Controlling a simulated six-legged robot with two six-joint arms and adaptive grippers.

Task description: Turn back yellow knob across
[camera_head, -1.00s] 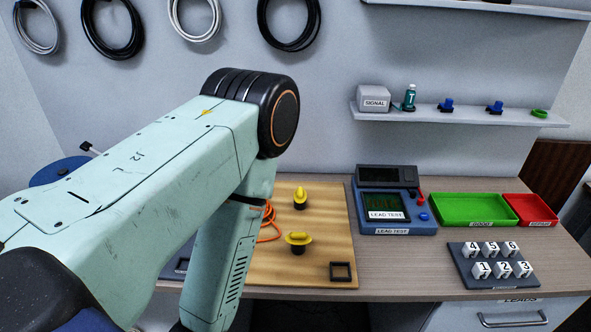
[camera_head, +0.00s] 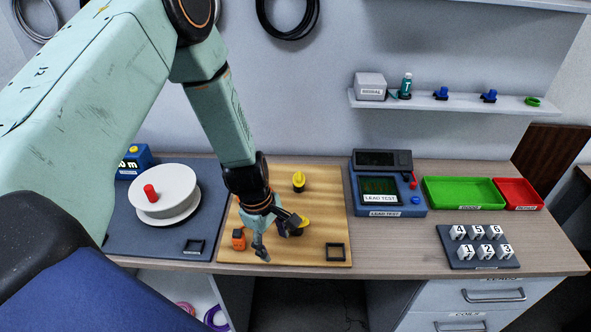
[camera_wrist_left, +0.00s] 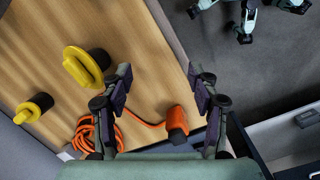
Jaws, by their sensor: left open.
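The back yellow knob (camera_head: 299,181) stands on the wooden board (camera_head: 325,205). Its grip looks narrow, seen nearly end-on. It also shows at the left of the left wrist view (camera_wrist_left: 35,108). The front yellow knob (camera_head: 304,221) is partly hidden behind my left gripper (camera_head: 281,239) in the head view; it shows whole in the wrist view (camera_wrist_left: 83,66). My left gripper points down over the front part of the board, its fingers apart and empty, nearer the front knob than the back one. It also shows in the wrist view (camera_wrist_left: 160,85).
An orange block (camera_head: 238,240) with a coiled orange cord (camera_wrist_left: 85,133) lies on the board's left side. A white reel (camera_head: 165,193) stands left of the board. A blue lead tester (camera_head: 388,212), green tray (camera_head: 463,193) and red tray (camera_head: 518,193) are right. Space above the back knob is clear.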

